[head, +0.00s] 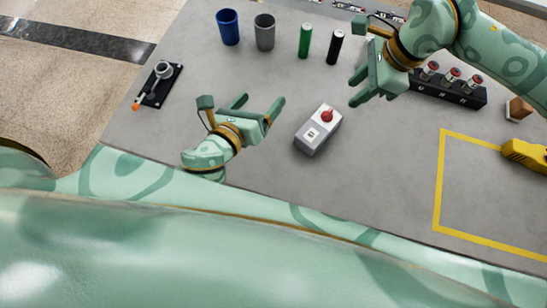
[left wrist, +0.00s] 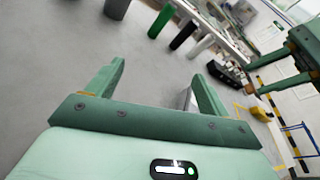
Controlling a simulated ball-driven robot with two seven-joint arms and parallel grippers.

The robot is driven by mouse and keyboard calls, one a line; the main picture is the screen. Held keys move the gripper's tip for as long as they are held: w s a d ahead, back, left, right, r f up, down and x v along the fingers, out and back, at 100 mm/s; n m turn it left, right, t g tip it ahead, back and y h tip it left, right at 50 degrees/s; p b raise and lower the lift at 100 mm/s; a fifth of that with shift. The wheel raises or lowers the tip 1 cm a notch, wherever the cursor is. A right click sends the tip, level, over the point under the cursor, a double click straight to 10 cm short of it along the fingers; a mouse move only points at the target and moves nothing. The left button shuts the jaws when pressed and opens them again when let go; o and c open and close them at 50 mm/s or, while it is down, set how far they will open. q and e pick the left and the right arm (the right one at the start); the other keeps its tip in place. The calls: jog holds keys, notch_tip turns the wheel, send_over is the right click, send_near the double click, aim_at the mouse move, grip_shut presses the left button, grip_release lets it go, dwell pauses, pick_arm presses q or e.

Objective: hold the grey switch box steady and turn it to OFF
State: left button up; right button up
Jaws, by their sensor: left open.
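The grey switch box (head: 312,137) lies on the grey table near the middle of the head view, with a red knob (head: 327,116) on its top and a white label. I cannot read the knob's setting. My left gripper (head: 263,102) is open and empty, to the left of the box and apart from it. In the left wrist view its two fingers (left wrist: 160,72) are spread, and a small pale piece, perhaps the box, shows by the right finger. My right gripper (head: 354,90) is above and right of the box, its fingers apart and empty.
A blue cup (head: 228,27), a grey cup (head: 264,32), a green cylinder (head: 305,41) and a black cylinder (head: 335,47) stand at the back. A lever on a black plate (head: 160,85) is at left. A black button block (head: 450,88) and yellow tool (head: 525,155) are at right.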

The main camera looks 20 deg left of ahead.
pick_arm(q)
jog(key=s+d+m+h, duration=0.1)
jog(key=s+d+m, duration=0.2)
jog(key=s+d, duration=0.1)
jog(key=m+g+h, duration=0.1)
jog(key=m+g, duration=0.1)
jog(key=m, duration=0.2)
send_near(314, 134)
jog(key=s+a, duration=0.1)
jog(key=s, duration=0.1)
jog(key=s+a, duration=0.1)
jog(key=shift+s+a+r, duration=0.1)
jog(key=shift+s+a, duration=0.1)
jog(key=shift+s, duration=0.15)
jog(key=shift+w+d+f, duration=0.2)
jog(key=x, duration=1.5)
jog(key=shift+w+d+f, duration=0.15)
jog(key=shift+f, duration=0.05)
